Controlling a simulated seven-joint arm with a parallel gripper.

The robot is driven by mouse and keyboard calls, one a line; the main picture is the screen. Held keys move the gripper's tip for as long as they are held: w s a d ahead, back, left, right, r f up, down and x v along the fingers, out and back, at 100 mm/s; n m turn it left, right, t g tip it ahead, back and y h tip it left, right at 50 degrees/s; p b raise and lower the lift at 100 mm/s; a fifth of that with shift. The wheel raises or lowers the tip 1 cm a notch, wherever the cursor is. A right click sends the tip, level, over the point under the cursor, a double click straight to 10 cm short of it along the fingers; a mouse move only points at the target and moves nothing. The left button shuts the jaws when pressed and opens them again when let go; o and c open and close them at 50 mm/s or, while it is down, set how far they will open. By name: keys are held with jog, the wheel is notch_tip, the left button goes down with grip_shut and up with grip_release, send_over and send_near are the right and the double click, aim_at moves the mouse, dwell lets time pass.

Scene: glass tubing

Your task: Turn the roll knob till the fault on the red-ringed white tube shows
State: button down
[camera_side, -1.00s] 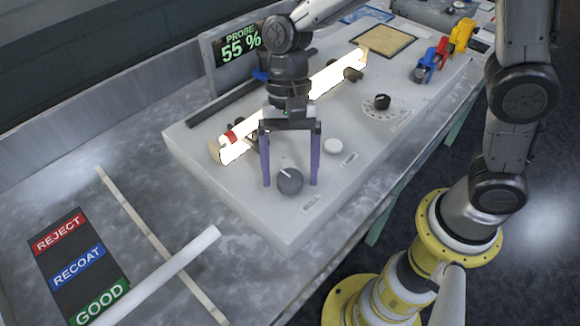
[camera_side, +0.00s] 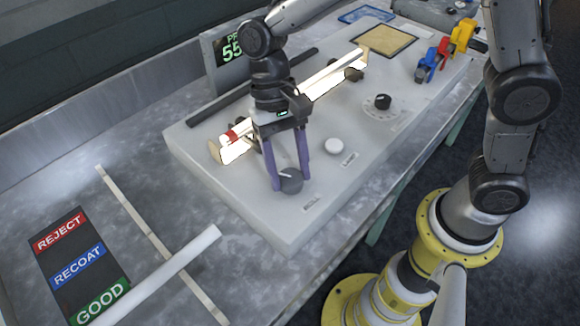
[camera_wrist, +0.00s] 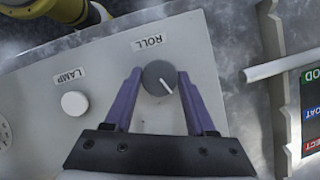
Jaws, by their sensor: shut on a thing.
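The roll knob (camera_side: 289,180), grey and round with a white pointer line, stands on the front of the pale panel. In the wrist view the knob (camera_wrist: 159,77) sits beside its ROLL label. My gripper (camera_side: 290,180) is shut on the knob, its purple fingers on either side; they also show in the wrist view (camera_wrist: 160,82). The red-ringed white tube (camera_side: 318,84) lies glowing on its supports across the panel, its red ring (camera_side: 231,136) near the left end. My wrist hides its middle. I cannot make out a fault on it.
A white lamp button (camera_side: 334,146) and a black dial (camera_side: 382,102) are on the panel. The probe display (camera_side: 232,47) is partly hidden by my arm. Another white tube (camera_side: 155,275) lies near the REJECT, RECOAT and GOOD board (camera_side: 78,262). Coloured clamps (camera_side: 443,49) stand at the right.

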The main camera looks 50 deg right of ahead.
jog(key=shift+c, duration=1.1)
grip_release()
jog(key=v, duration=1.4)
